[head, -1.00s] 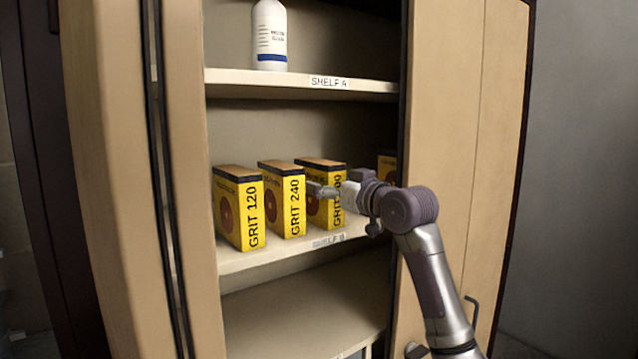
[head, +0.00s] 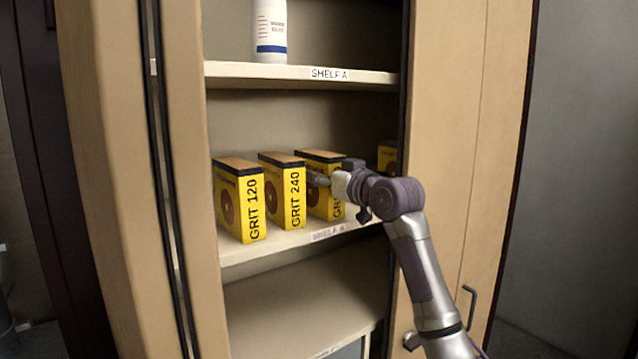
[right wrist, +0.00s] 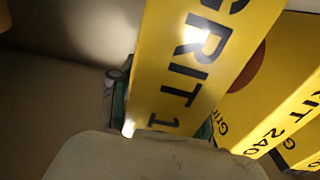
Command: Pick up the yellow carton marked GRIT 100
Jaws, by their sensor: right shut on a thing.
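The yellow carton marked GRIT 100 (head: 325,206) stands on the middle shelf, right of the GRIT 240 carton (head: 295,200). My right gripper (head: 322,181) is at its front and shut on it, hiding part of its lettering. In the right wrist view the carton (right wrist: 195,75) is close and looks tilted, and its print reads GRIT 1, with the rest cut off by the pale gripper part (right wrist: 150,160). The GRIT 240 carton (right wrist: 300,100) shows on the right there. My left gripper is out of view.
The GRIT 120 carton (head: 240,200) stands at the left of the shelf. Another yellow carton (head: 387,157) is partly hidden behind my arm. A white bottle (head: 271,25) stands on Shelf A (head: 240,70) above. The cabinet door panels (head: 450,150) flank the opening.

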